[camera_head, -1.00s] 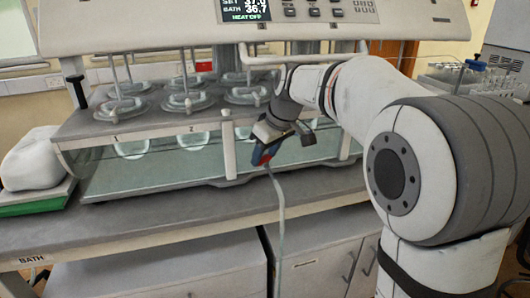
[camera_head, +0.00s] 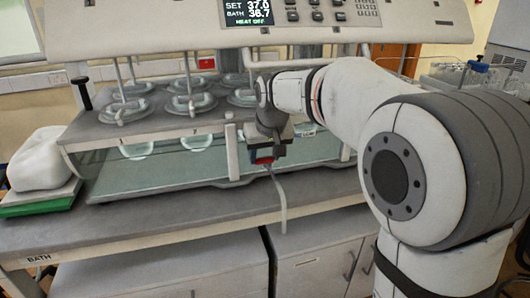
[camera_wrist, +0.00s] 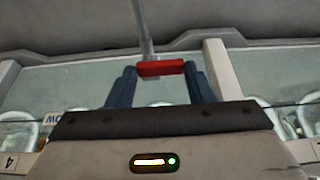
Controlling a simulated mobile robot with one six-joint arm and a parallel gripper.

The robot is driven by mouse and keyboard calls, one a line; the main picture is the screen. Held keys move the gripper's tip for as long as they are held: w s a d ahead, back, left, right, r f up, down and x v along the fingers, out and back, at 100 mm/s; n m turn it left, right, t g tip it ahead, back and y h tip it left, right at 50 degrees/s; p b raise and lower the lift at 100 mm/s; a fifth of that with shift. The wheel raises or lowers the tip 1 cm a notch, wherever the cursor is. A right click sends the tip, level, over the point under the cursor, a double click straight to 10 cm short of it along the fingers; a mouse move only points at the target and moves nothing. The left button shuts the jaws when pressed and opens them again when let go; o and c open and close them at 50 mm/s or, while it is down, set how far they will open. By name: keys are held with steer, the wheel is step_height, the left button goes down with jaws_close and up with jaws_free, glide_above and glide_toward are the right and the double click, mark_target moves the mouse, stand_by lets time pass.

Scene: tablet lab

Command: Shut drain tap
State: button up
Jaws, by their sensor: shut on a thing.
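The drain tap's red handle (camera_wrist: 160,68) lies crosswise to the grey drain hose (camera_wrist: 145,28) in the wrist view. My gripper (camera_wrist: 161,72) is shut on it, with one blue finger at each end. In the head view my gripper (camera_head: 264,158) points down at the front of the bath, and a bit of the red handle (camera_head: 263,161) shows at its tips. The drain hose (camera_head: 280,200) hangs from there past the bench's front edge. The tap's body is mostly hidden by my gripper.
The glass-walled water bath (camera_head: 160,172) stands behind, with a post (camera_head: 232,152) left of my gripper. Several lidded vessels sit on top. The display (camera_head: 247,12) reads SET 37.0, BATH 36.7, HEAT OFF. Cabinets (camera_head: 310,265) are below.

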stand_by(0.4)
steer(key=o, duration=1)
steer(key=v, duration=0.7)
steer(key=shift+s+r+p, duration=0.2)
steer(key=shift+r+p, duration=0.15)
steer(key=shift+p, duration=0.05)
